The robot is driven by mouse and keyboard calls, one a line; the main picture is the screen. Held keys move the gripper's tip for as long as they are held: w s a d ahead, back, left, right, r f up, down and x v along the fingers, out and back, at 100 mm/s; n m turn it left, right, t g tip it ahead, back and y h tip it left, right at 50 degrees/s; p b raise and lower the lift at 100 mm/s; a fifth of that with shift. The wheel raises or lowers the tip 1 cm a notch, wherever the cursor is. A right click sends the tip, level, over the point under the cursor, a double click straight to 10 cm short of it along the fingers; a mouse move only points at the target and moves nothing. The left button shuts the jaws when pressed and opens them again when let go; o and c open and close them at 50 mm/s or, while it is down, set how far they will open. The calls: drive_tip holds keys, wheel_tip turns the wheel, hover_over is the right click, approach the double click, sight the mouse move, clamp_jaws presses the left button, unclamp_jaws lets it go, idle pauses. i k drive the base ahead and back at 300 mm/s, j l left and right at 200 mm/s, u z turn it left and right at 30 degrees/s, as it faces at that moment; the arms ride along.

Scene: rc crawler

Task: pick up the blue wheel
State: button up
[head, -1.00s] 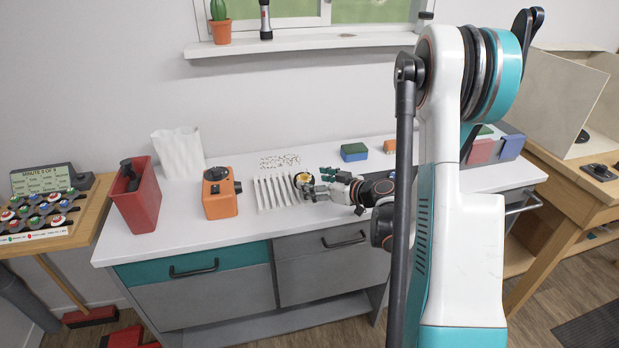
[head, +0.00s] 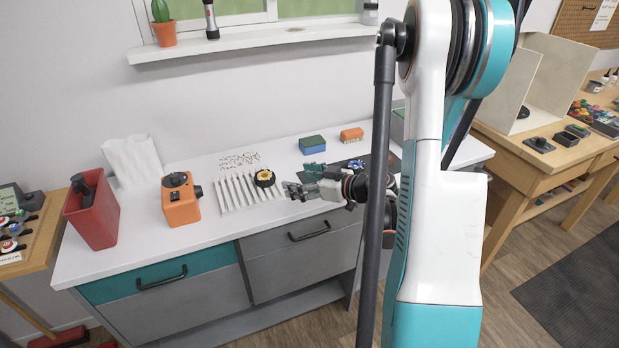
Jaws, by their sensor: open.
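A small blue thing (head: 356,166), apparently the blue wheel, lies on the dark mat (head: 380,160) at the right part of the white worktop, just behind my wrist. It is small and partly hidden by my arm. My gripper (head: 296,180) is open and empty, pointing left, low over the worktop. Its fingers are to the left of the blue wheel. A black wheel with a yellow hub (head: 264,178) sits at the right end of the white slotted rack (head: 235,195), just left of my fingertips and apart from them.
An orange device (head: 181,203), a red bin (head: 93,215) and a white paper bag (head: 133,160) stand on the left of the worktop. A blue box with green top (head: 313,146) and an orange block (head: 352,135) are at the back. Small parts (head: 240,159) lie behind the rack.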

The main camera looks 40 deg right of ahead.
sight(360, 168)
drive_tip(key=z, duration=1.3)
drive_tip(key=i+j+z, duration=0.25)
drive_tip(key=j, duration=0.65)
drive_tip(key=j+z, duration=0.25)
drive_tip(key=j, duration=0.6)
drive_tip(key=k, duration=0.05)
